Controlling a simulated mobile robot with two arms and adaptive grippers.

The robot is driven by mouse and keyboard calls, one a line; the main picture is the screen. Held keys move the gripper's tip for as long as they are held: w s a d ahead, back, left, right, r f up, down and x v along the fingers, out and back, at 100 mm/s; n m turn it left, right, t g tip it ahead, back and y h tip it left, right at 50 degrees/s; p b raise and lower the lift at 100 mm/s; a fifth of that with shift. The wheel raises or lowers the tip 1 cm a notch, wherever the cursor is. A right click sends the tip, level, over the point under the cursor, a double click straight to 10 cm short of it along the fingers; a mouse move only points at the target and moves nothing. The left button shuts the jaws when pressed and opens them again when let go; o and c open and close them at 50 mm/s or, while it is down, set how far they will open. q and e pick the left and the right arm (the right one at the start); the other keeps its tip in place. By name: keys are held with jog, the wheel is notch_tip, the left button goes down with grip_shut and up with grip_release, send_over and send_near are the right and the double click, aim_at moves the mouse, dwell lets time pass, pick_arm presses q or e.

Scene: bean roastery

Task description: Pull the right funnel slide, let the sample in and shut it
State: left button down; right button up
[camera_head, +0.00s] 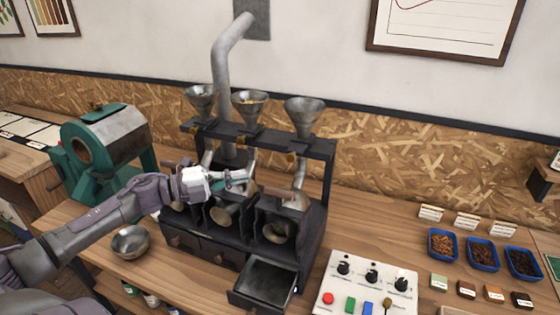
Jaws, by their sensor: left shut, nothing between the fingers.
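The sample roaster (262,222) is a dark unit with several bays on the wooden counter. Above it a dark rack carries three metal funnels; the right funnel (304,115) is the one farthest right, and its inside looks grey with no beans that I can make out. A small brass-coloured piece (291,157) shows on the rack below it, perhaps its slide; its position is unclear. My left gripper (246,176) is shut and empty, in front of the middle of the roaster, below and left of the right funnel. My right gripper is out of view.
The right lower drawer (262,284) is pulled out. A metal bowl (130,241) stands left of the roaster. A control panel (366,287) with knobs and coloured buttons is at the front right. Blue trays of beans (443,243) stand farther right. A green machine (105,145) is behind my left arm.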

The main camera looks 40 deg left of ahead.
aim_at(293, 152)
pick_arm(q)
jog(key=w+d+p, duration=0.4)
jog(key=w, duration=0.7)
jog(key=shift+w+d+f+p, duration=0.15)
jog(key=shift+w+p, duration=0.05)
jog(key=shift+p, duration=0.15)
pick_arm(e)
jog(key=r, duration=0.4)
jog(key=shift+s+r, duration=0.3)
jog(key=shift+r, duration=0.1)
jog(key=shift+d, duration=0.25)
pick_arm(q)
jog(key=w+b, duration=0.1)
jog(key=w+a+b, duration=0.1)
jog(key=w+b, duration=0.1)
jog(key=shift+w+r, duration=0.2)
jog(key=shift+w, duration=0.1)
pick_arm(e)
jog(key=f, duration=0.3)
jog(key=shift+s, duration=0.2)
